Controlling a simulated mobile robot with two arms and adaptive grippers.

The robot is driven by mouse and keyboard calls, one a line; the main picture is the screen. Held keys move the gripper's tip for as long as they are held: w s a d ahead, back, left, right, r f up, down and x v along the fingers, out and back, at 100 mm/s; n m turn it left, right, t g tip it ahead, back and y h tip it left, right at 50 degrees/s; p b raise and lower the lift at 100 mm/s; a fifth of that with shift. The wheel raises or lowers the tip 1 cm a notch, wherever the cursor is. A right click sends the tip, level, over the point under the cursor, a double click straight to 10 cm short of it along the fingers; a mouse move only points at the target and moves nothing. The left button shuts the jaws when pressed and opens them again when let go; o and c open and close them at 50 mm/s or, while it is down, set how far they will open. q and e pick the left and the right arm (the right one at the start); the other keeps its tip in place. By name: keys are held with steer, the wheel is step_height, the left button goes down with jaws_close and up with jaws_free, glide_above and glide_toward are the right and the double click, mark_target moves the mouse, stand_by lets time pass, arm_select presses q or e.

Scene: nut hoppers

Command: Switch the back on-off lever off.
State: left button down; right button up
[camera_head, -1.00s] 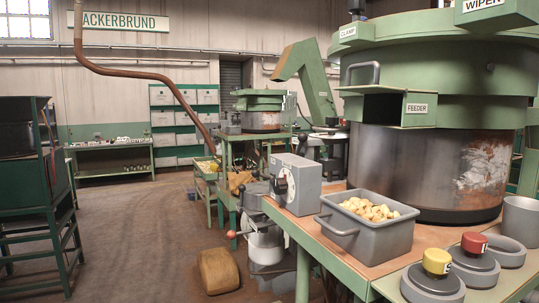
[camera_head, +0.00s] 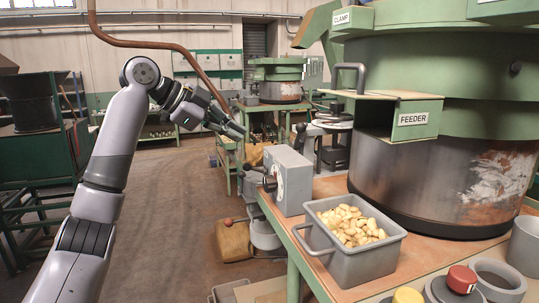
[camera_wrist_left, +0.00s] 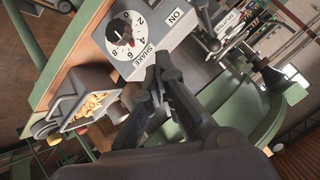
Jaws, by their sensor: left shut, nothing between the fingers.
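A grey control box (camera_head: 290,180) stands on the bench's left edge. A dark upright lever (camera_head: 299,138) shows behind the box; I take it as the back on-off lever. In the left wrist view, the box carries a numbered dial (camera_wrist_left: 124,36) marked SHAKE and an ON label (camera_wrist_left: 174,15). A lever (camera_wrist_left: 204,18) stands beside that label, partly cut off by the frame. My left gripper (camera_head: 241,132) is shut and empty, in the air left of the box and lever, apart from them. Its closed fingertips (camera_wrist_left: 164,62) show near the dial's face. My right gripper is out of view.
A grey bin of nuts (camera_head: 352,268) sits on the bench in front of the box. Yellow and red buttons (camera_head: 461,279) are at the front. Floor left of the bench is open.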

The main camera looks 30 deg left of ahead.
mark_target(272, 156)
arm_select(q)
steer(key=p+x, duration=0.3)
steer(key=x, duration=0.5)
steer(key=shift+w+f, duration=0.25)
steer(key=shift+f, duration=0.1)
steer(key=a+f, duration=0.1)
steer(key=a+f+p, duration=0.1)
steer(key=shift+w+f, duration=0.25)
steer(key=shift+f, duration=0.05)
steer(key=shift+a+f+p, duration=0.3)
steer(key=shift+a+f, duration=0.05)
steer(key=shift+d, duration=0.15)
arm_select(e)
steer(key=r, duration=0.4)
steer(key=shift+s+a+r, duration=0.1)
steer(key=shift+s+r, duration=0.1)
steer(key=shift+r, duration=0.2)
